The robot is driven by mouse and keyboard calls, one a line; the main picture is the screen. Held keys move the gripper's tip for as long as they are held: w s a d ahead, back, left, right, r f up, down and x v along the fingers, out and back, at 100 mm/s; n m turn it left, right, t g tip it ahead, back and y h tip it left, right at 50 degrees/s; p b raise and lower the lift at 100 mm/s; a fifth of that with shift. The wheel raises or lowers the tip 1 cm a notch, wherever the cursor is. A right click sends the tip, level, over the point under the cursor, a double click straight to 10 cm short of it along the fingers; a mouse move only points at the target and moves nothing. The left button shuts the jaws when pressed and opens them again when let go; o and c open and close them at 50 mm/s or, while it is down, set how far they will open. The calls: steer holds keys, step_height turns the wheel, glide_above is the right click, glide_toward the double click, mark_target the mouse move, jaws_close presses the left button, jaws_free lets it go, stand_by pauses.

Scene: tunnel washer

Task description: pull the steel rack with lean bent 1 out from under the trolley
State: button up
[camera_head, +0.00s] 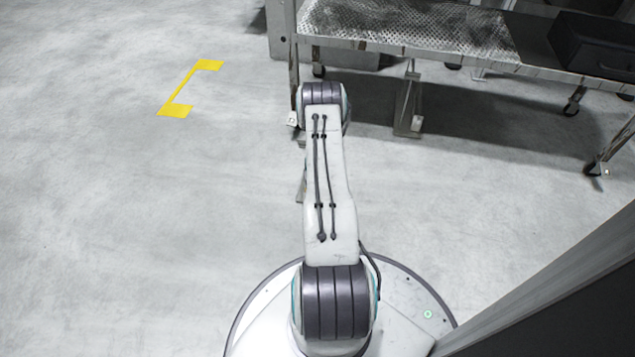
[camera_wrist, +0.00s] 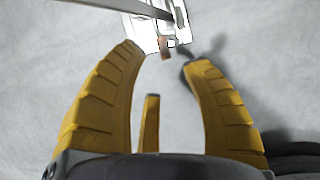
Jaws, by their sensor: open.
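The trolley (camera_head: 430,48) stands at the upper right in the head view, with a mesh deck on thin legs with casters. Under it a narrow, slanted grey metal upright (camera_head: 407,98) with a flat foot shows; it may be part of the steel rack, but I cannot tell for sure. In the wrist view my gripper (camera_wrist: 165,58) is open, its yellow fingers spread with nothing between them. Just beyond the fingertips is a bright metal fitting (camera_wrist: 150,33) with a bar crossing it; whether it belongs to trolley or rack is unclear. My arm hides the gripper in the head view.
A dark box (camera_head: 597,42) sits on the trolley's right end. A caster leg (camera_head: 597,168) stands at the right. A dark-faced panel (camera_head: 570,300) fills the lower right corner. A yellow floor marking (camera_head: 180,92) lies at the left, with open grey floor around it.

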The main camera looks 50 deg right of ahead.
steer(key=shift+v, duration=1.3)
